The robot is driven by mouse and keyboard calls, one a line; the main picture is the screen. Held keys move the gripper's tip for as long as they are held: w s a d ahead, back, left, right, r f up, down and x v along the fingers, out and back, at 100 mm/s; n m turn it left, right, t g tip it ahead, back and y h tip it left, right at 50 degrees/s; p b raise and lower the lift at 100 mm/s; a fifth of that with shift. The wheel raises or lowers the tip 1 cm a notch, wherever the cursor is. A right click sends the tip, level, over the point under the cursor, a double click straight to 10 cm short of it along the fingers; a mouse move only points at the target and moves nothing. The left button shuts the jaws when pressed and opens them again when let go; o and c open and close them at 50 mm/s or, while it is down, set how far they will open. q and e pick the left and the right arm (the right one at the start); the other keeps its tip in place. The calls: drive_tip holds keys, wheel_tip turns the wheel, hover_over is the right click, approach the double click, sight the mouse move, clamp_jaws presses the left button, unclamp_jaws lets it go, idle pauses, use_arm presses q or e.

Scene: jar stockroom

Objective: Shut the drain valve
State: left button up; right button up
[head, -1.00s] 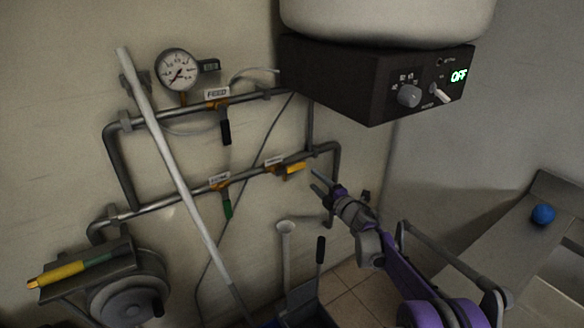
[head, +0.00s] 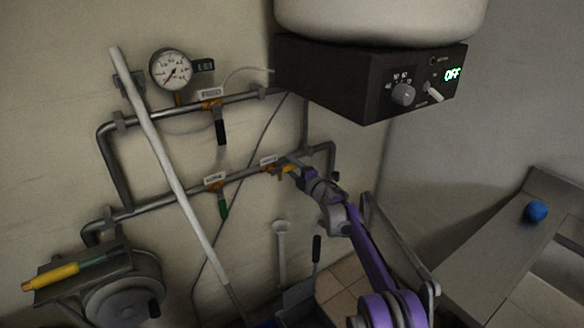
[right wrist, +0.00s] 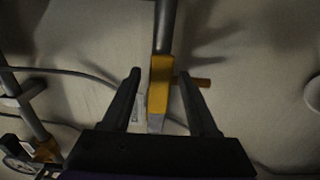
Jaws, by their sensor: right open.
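A valve with a yellow handle (head: 282,167) sits at the right of the lower pipe, under a small white label (head: 268,161) too small to read. I cannot confirm from its label that it is the drain valve. Its handle lies roughly along the pipe. My right gripper (head: 291,169) is at this handle and partly covers it. In the right wrist view, the open fingers of the right gripper (right wrist: 160,85) stand on both sides of the yellow handle (right wrist: 159,88), with gaps visible. My left gripper is not in view.
A green-handled valve (head: 223,207) is left on the same pipe. A black-handled valve (head: 221,131) and a gauge (head: 171,69) are on the upper pipe. A pale pole (head: 165,150) leans across the pipes. A dark control box (head: 345,80) overhangs at upper right.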

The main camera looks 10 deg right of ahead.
clamp_jaws()
idle(0.3)
idle(1.1)
